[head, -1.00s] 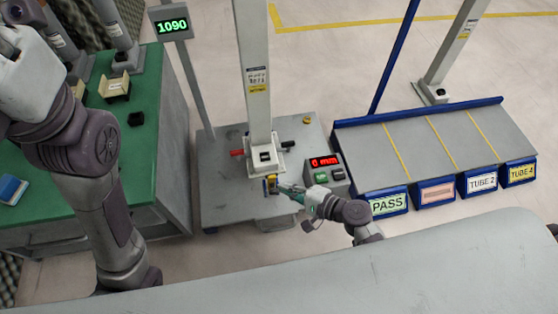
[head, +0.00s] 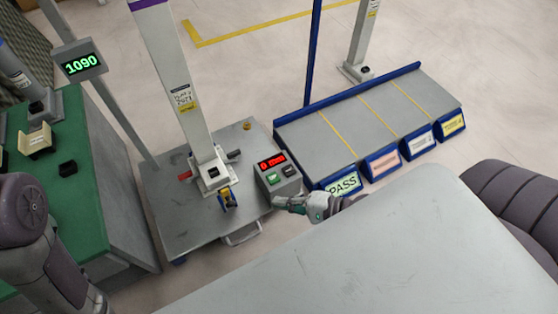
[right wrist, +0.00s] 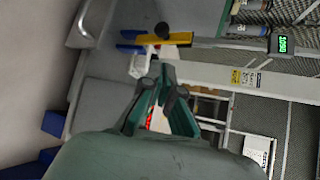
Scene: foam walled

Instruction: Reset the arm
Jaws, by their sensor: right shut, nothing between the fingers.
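My right gripper (head: 277,201) is shut and empty in the head view, low beside the front of the control box (head: 279,178). Whether it touches the box is not clear. The box has a red display, a green button and a dark button. In the right wrist view the green fingers of my right gripper (right wrist: 163,75) are closed together at the tips. A tall post (head: 180,85) stands on a grey cart (head: 160,215).
A grey rack (head: 345,125) with several labelled lanes, one marked PASS (head: 343,185), stands right of the cart. A green table (head: 75,205) is at left. A display (head: 81,65) reads 1090. Open floor lies behind.

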